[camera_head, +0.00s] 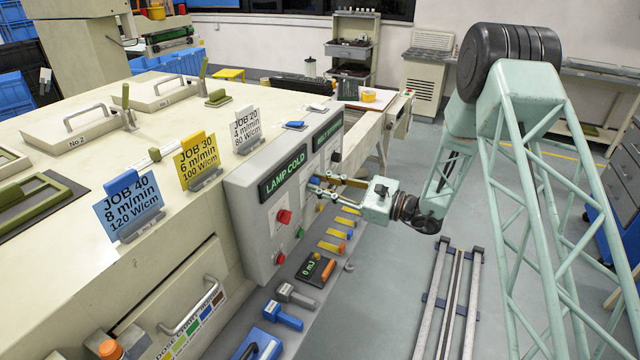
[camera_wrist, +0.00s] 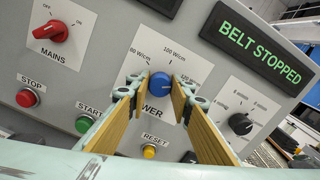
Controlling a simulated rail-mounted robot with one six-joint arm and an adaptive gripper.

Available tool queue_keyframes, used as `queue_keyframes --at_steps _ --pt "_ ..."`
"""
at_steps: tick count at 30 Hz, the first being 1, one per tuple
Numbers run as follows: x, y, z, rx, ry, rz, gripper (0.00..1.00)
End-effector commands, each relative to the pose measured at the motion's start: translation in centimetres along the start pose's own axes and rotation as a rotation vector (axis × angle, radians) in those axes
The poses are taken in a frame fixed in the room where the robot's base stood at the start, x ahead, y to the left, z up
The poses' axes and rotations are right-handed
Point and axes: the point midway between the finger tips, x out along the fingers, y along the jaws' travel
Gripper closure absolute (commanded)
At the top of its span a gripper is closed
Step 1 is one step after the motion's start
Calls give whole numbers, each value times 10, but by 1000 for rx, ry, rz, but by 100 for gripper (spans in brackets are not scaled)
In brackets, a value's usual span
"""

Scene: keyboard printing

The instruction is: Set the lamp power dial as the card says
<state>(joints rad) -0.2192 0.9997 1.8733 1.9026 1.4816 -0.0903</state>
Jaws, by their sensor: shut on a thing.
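The blue lamp power dial (camera_wrist: 160,84) sits on the grey control panel in the wrist view. Its label is partly covered, with "WER" showing; a "100 W/cm" mark stands above it and other marks are partly hidden. I cannot tell which mark the dial points to. My gripper (camera_wrist: 158,88) is shut on the dial, one finger on each side; it also shows at the panel in the head view (camera_head: 318,184). Three cards stand on the machine: blue JOB 40, 120 W/cm (camera_head: 130,205); yellow JOB 30, 100 W/cm (camera_head: 197,160); white JOB 20, 80 W/cm (camera_head: 247,128).
The red mains switch (camera_wrist: 60,44), red stop (camera_wrist: 27,97), green start (camera_wrist: 84,124) and yellow reset (camera_wrist: 149,151) buttons and a black speed knob (camera_wrist: 240,124) surround the dial. Displays read "LAMP COLD" (camera_head: 283,174) and "BELT STOPPED" (camera_wrist: 262,46).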

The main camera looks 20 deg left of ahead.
Motion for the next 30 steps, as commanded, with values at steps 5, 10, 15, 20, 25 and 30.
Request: queue_keyframes --at_steps 5,10,15,20,25,30 --pt "0 0 0 1 1 0 90" --pt "0 0 0 0 1 0 74" --pt "0 0 0 0 1 0 66" --pt "0 0 0 -1 0 0 66" --pt "-2 0 0 -1 0 0 66" --pt "-9 0 0 -1 0 0 66"
